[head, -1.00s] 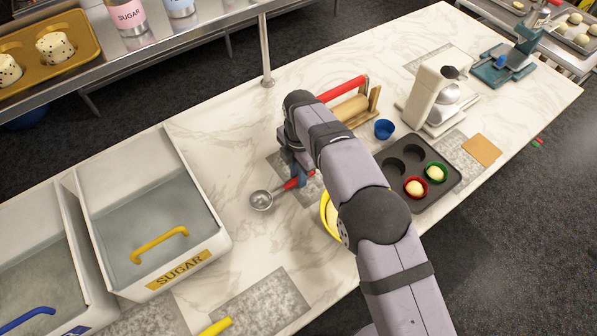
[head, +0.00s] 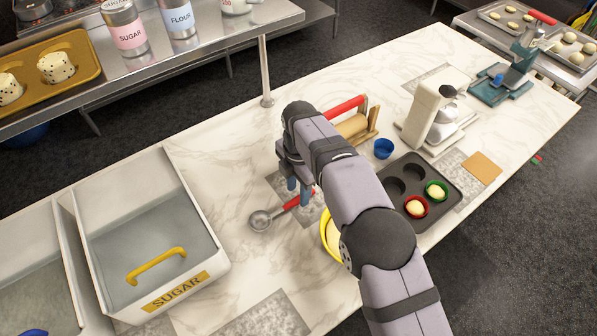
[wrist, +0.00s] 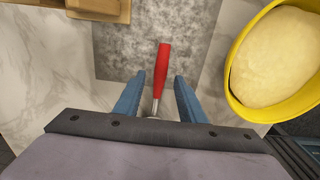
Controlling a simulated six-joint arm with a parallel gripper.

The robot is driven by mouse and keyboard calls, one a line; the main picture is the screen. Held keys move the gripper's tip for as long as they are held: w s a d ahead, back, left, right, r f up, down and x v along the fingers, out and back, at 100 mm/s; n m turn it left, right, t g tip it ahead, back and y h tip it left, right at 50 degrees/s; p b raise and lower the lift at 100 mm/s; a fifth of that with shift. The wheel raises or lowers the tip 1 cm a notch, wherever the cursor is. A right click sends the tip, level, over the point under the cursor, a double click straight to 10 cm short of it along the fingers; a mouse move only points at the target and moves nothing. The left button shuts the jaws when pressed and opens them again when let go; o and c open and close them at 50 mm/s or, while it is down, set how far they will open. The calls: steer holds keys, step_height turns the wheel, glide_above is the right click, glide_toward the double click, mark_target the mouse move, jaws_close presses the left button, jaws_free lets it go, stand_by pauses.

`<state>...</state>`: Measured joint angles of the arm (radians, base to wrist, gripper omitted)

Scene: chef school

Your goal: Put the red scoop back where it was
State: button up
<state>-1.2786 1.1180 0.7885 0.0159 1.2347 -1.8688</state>
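The red scoop has a red handle (head: 299,200) and a round metal bowl (head: 260,221). It appears to rest on the marble counter, with its handle over a grey speckled patch (head: 281,186). My gripper (head: 298,191) is directly over the handle, its blue fingers pointing down. In the wrist view, my gripper (wrist: 160,80) is open, with a gap on each side of the red handle (wrist: 162,66) between the fingers. The scoop's bowl is mostly hidden there by my gripper's body.
A yellow bowl of dough (wrist: 271,60) stands close to the right of my gripper. The sugar bin (head: 225,262) is to the left. A muffin tray (head: 452,200) and blue cup (head: 383,148) are to the right.

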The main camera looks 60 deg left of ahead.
step_height(320, 180, up, 10)
steer(key=shift+b, duration=0.45)
steer(key=shift+w+f, duration=0.1)
